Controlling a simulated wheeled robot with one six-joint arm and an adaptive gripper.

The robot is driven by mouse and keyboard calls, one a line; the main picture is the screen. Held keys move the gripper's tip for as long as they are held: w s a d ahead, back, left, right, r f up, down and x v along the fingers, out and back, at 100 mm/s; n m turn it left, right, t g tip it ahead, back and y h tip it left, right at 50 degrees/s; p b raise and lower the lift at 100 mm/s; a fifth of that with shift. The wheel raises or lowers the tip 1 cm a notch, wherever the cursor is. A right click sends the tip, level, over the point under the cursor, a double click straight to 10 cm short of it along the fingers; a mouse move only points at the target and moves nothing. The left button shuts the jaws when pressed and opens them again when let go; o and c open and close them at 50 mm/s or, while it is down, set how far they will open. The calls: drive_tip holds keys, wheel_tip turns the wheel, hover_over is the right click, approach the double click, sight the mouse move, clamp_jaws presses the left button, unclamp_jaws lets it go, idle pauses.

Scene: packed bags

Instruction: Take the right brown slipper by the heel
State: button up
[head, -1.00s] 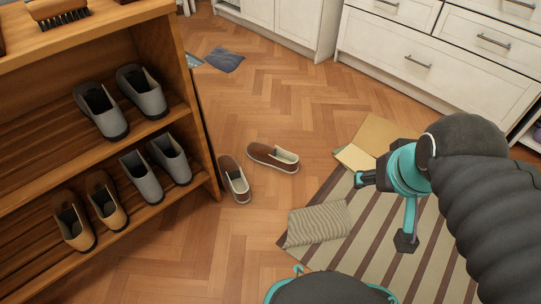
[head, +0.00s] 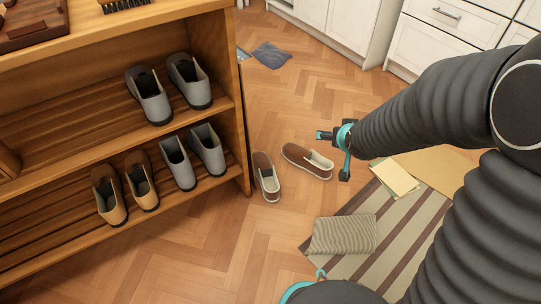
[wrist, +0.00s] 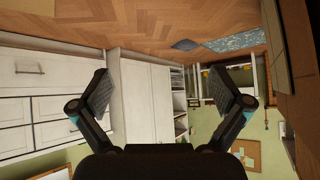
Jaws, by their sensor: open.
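Two brown slippers with cream insides lie on the wood floor beside the shoe rack. The right brown slipper (head: 299,157) lies at an angle, its brown toe to the upper left and its cream heel to the lower right. The left brown slipper (head: 264,172) lies close to the rack's foot. My gripper (head: 331,155) is open and empty, and appears just right of the right slipper's heel in the head view. In the wrist view my gripper (wrist: 165,92) faces cabinets, and no slipper shows there. Its height above the floor is hard to tell.
A wooden shoe rack (head: 245,110) with grey and tan shoes stands on the left. A striped rug (head: 380,210) with a folded striped cloth (head: 343,235) lies in front. Papers (head: 396,177) lie at the rug's edge. White drawers (head: 425,45) stand behind.

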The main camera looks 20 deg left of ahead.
drive_tip(key=w+a+f+n+t+y, duration=0.1)
drive_tip(key=a+f, duration=0.4)
drive_tip(key=f, duration=0.3)
drive_tip(key=w+a+f+t+y, duration=0.1)
drive_tip(key=a+f, duration=0.4)
drive_tip(key=f, duration=0.4)
drive_tip(key=s+a+f+n+y, duration=0.1)
drive_tip(key=s+a+f, duration=0.25)
drive_tip(key=f, duration=0.45)
drive_tip(key=s+a+f+n+y, duration=0.1)
drive_tip(key=s+a+f, duration=0.1)
drive_tip(key=s+f, duration=0.45)
drive_tip(key=t, duration=0.1)
approach(267, 173)
drive_tip(key=shift+f+b+x, duration=0.2)
drive_tip(key=shift+b+x, duration=0.6)
drive_tip(key=shift+x, duration=1.4)
drive_tip(key=shift+d, duration=0.1)
drive_tip(key=c, duration=1.7)
drive_tip(key=shift+o, duration=0.2)
drive_tip(key=shift+r, duration=0.1)
